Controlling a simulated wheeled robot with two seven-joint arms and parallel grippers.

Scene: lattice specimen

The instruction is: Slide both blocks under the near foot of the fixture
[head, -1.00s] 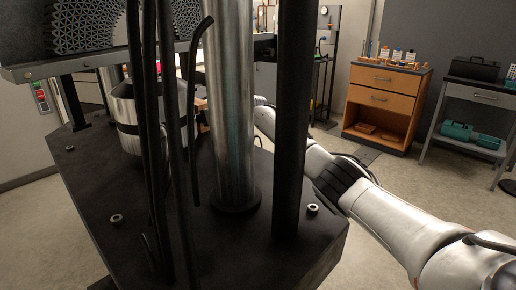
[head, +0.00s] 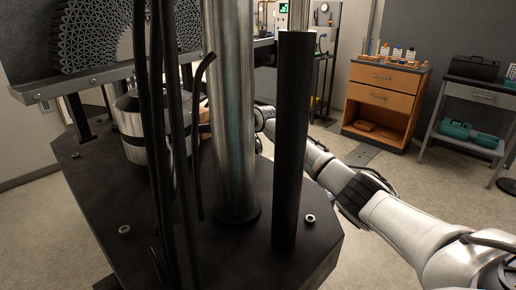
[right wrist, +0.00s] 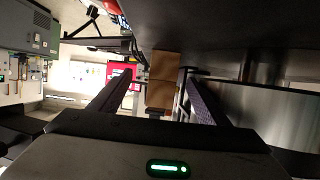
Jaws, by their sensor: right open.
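In the right wrist view two tan blocks (right wrist: 164,65) (right wrist: 160,95) sit end to end between the fingers of my right gripper (right wrist: 158,80). The fingers are apart, with a gap to the blocks on the left side; contact on the right is unclear. In the head view my right arm reaches behind the metal column, which hides the gripper. A small tan sliver (head: 205,115) shows beside the column. The fixture carries a lattice specimen (head: 92,40) above a grey plate (head: 75,84). Its near foot cannot be made out. My left gripper is not in view.
A thick steel column (head: 233,130), a black post (head: 292,150) and dark cables (head: 165,150) rise from the black base (head: 130,210). A wooden cabinet (head: 385,90) and a grey side table (head: 480,95) stand at the back right. Floor is open between.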

